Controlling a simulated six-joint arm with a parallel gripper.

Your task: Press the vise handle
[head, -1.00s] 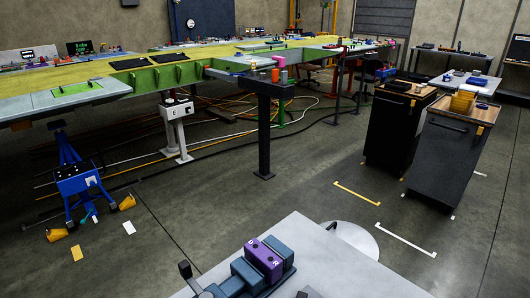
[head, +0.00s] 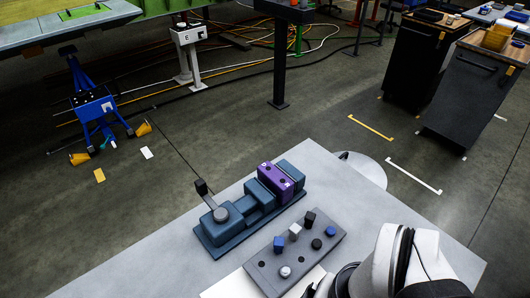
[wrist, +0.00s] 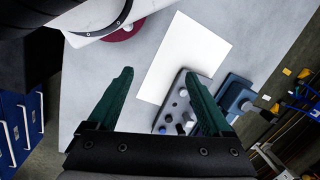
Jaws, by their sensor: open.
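The blue-grey vise (head: 225,228) stands on the light grey table in the head view. Its handle (head: 207,197) is a lever with a dark square knob, rising at the vise's left end. A purple block (head: 275,177) sits between the vise jaws. Part of the vise (wrist: 236,94) shows at the right in the wrist view, beyond the right finger. My gripper (wrist: 158,73) is open, with its two green fingers apart and nothing between them. It is over the table, apart from the vise. The head view shows my arm at lower right, but not the fingers.
A grey block (head: 262,268) with several knobs and pegs lies in front of the vise; in the wrist view the right finger partly covers it. A white sheet (wrist: 183,58) lies beside it. The table (head: 165,270) is bare left of the vise. Dark cabinets (head: 462,100) stand beyond.

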